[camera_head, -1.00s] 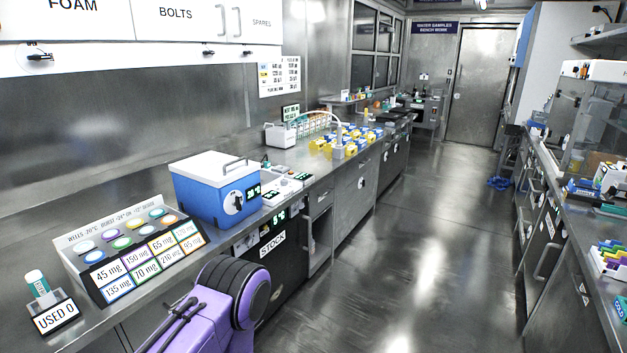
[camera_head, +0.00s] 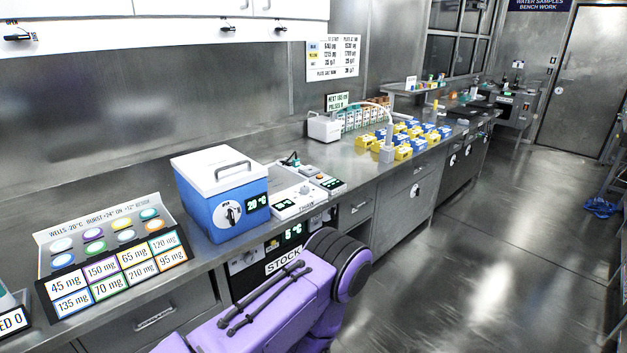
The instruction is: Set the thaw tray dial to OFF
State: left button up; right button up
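The thaw tray (camera_head: 299,190) is a low white unit on the left bench, right of the blue cooler, with a label reading THAW on its front edge. It has small green displays. Its small top parts are too small to tell which is the dial or how it is set. A purple arm link of mine (camera_head: 290,305) crosses the lower middle of the view, in front of the bench. Neither gripper is in view.
The blue cooler (camera_head: 222,201) has a white lid, a front dial and a 20 °C display. A sloped dose board (camera_head: 109,251) stands at left. A STOCK unit (camera_head: 246,260) is under the bench. Yellow and blue blocks (camera_head: 405,142) lie farther along.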

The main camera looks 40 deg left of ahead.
aim_at(304, 189)
jog(key=u, duration=0.3)
jog(key=i, duration=0.8)
jog(key=u, duration=0.6)
